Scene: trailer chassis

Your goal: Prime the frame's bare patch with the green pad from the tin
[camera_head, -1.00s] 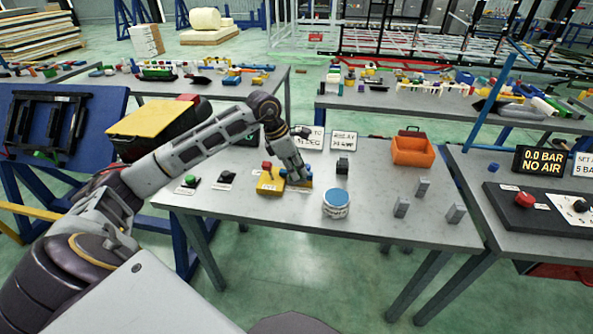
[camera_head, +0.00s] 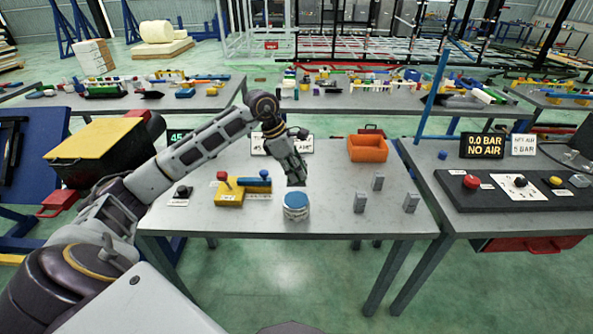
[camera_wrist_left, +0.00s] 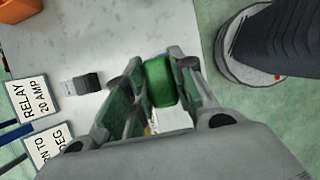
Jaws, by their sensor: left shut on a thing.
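My left gripper (camera_head: 296,182) is just above or behind the blue-topped tin (camera_head: 296,205); I cannot tell whether they touch. In the left wrist view its fingers (camera_wrist_left: 157,88) are closed on the green pad (camera_wrist_left: 160,82). The pad cannot be made out in the head view. The tin is round with a pale side and stands upright near the front of the table (camera_head: 330,213). A red and dark metal frame (camera_head: 345,68) stands far back; I cannot make out a bare patch on it. My right gripper is not in view.
A yellow block (camera_head: 230,198) with red and blue parts is left of the tin. Several grey blocks (camera_head: 360,203) stand to the right, and an orange bin (camera_head: 368,150) behind them. A panel with a red button (camera_head: 472,181) is on the right table.

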